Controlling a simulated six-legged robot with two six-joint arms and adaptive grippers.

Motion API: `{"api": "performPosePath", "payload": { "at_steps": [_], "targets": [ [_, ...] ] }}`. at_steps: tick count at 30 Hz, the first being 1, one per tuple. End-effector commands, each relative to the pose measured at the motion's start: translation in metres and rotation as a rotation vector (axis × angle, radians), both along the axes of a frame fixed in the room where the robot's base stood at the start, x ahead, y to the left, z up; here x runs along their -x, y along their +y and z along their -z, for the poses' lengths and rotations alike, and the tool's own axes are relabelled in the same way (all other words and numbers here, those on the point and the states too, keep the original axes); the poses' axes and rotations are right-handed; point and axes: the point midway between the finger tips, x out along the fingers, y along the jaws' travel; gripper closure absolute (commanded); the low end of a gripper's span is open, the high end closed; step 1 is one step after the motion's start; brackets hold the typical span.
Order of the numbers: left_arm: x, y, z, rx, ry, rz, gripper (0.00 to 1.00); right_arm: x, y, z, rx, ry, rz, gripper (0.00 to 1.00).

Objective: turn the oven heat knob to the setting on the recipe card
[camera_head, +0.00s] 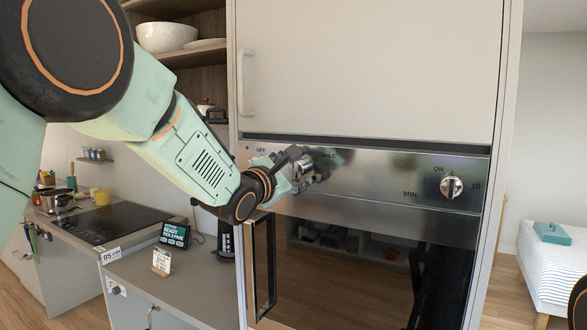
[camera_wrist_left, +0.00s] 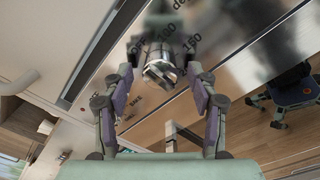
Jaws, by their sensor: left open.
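The oven's heat knob (camera_wrist_left: 160,68) is a round metal knob on the steel control panel (camera_head: 375,175). In the left wrist view, marks reading 100 and 150 show beside it. My left gripper (camera_wrist_left: 160,82) is open, with one finger on each side of the knob and visible gaps between. In the head view my left gripper (camera_head: 303,168) is at the panel's left part and hides the heat knob. A small cream card (camera_head: 161,261) stands on the counter; its writing is too small to read. My right gripper is not in view.
A second knob (camera_head: 451,187), marked MIN and 10, sits at the panel's right end. Below is the dark oven door (camera_head: 345,270) with an upright handle (camera_head: 262,262). A dark sign (camera_head: 174,235) stands on the counter (camera_head: 195,290). A cabinet door (camera_head: 370,70) is above.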

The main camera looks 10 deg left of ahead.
Motion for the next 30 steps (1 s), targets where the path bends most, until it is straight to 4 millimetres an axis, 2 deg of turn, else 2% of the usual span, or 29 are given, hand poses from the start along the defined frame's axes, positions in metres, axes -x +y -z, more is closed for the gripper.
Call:
{"api": "performPosePath", "payload": {
  "at_steps": [10, 27, 30],
  "targets": [
    [-0.0029, -0.0010, 0.0008, 0.000, 0.001, 0.001, 0.42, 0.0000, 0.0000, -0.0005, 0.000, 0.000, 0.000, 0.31],
    [-0.0026, -0.0009, 0.0010, 0.000, 0.001, 0.001, 0.90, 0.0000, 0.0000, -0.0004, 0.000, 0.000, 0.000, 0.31],
    [-0.0026, -0.0008, 0.0011, 0.000, 0.001, 0.000, 0.96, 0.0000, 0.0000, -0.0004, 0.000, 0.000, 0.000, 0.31]
  ]
}}
